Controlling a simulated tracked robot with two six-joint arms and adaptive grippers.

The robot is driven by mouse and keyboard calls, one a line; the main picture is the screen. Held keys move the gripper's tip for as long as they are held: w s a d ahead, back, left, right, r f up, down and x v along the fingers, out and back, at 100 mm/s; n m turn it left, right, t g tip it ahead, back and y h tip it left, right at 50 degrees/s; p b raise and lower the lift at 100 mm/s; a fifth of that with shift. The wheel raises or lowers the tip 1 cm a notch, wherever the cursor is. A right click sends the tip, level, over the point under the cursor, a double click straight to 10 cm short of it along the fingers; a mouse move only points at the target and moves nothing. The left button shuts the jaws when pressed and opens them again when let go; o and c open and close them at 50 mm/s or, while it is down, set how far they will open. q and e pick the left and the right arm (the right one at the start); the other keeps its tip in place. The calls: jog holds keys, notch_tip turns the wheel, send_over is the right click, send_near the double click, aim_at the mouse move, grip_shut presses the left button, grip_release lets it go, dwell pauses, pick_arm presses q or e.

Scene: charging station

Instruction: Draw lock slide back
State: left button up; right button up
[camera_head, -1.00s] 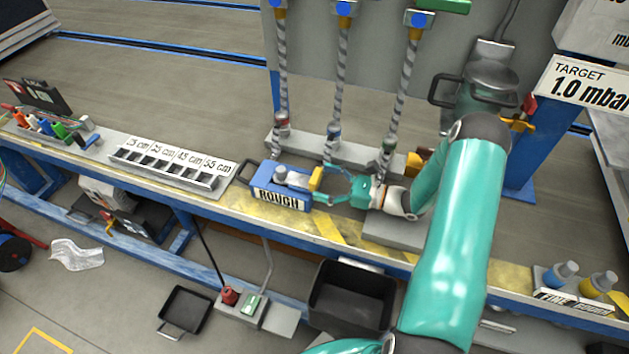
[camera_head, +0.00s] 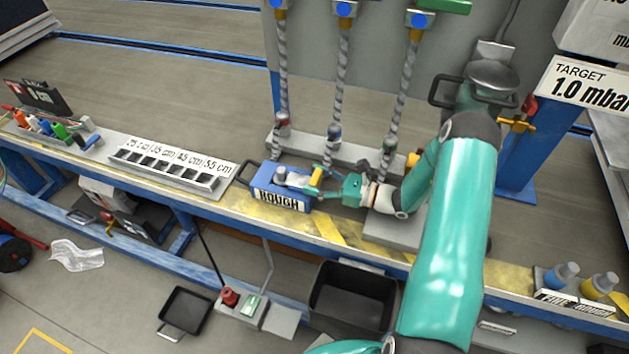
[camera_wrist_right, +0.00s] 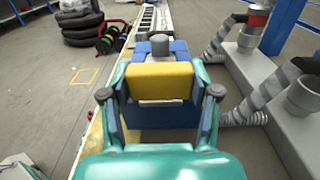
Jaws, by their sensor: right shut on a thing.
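The lock slide appears to be the yellow block (camera_head: 316,177) on the right side of the blue box marked ROUGH (camera_head: 281,196). The blue box sits on the bench, with a grey knob (camera_head: 281,173) on its top. My right gripper (camera_head: 322,182) reaches in from the right and is shut on the yellow block. In the right wrist view the yellow block (camera_wrist_right: 160,82) lies between the two fingers, with the blue box (camera_wrist_right: 165,135) beneath and behind it. The inner fingertips are partly hidden by the block. My left gripper is not in view.
A labelled slot rack (camera_head: 168,165) stands left of the blue box. Behind it, several braided hoses with coloured couplings (camera_head: 334,132) rise from a grey base. A grey plate (camera_head: 395,228) lies under my right forearm. Bottles (camera_head: 565,275) stand at the right bench end.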

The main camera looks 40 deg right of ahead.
grip_shut()
jog(key=shift+v, duration=1.75)
jog(key=o, duration=1.5)
grip_release()
jog(key=shift+c, duration=0.2)
jog(key=shift+s+d, duration=0.25)
jog(key=shift+s, duration=0.05)
jog(key=v, duration=1.1)
jog(key=shift+s, duration=0.1)
